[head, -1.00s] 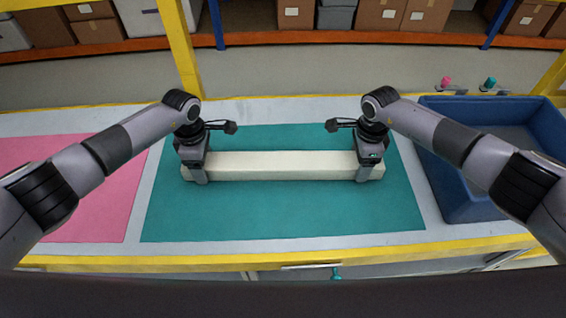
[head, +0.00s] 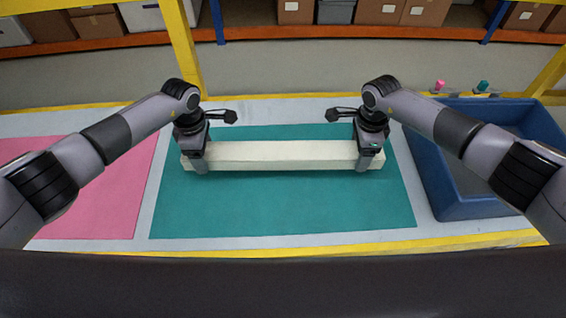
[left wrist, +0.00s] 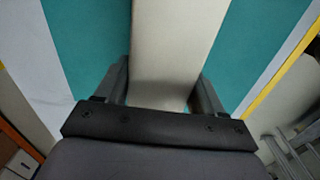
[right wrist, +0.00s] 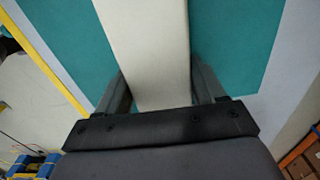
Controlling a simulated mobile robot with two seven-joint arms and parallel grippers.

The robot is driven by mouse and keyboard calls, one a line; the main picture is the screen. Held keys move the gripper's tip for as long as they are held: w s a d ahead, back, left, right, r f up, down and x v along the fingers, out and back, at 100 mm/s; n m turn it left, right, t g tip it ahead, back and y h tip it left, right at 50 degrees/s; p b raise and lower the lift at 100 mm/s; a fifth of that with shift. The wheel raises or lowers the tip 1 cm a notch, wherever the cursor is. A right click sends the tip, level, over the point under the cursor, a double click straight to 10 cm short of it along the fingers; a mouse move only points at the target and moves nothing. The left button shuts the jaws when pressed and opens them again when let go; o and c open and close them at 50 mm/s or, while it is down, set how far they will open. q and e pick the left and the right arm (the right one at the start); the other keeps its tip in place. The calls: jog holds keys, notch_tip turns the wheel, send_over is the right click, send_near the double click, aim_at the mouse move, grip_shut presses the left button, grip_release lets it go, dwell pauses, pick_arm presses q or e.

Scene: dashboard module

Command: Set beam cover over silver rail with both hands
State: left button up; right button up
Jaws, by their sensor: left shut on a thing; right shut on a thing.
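The long cream-white beam cover (head: 280,155) lies level across the upper part of the teal mat in the head view. My left gripper (head: 199,166) is shut on the cover near its left end. My right gripper (head: 364,166) is shut on it near its right end. In the left wrist view the cover (left wrist: 175,50) runs between the two fingers. The right wrist view shows the cover (right wrist: 150,50) between the fingers in the same way. I see no silver rail; whether it is under the cover I cannot tell.
The teal mat (head: 280,210) is bare in front of the cover. A pink mat (head: 95,205) lies to the left. A blue bin (head: 460,208) stands to the right, with pink (head: 439,86) and teal (head: 483,86) items behind it. A yellow post (head: 183,50) rises at the back left.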

pick_arm(q)
jog(key=shift+r, duration=0.15)
pick_arm(e)
jog(key=shift+r, duration=0.15)
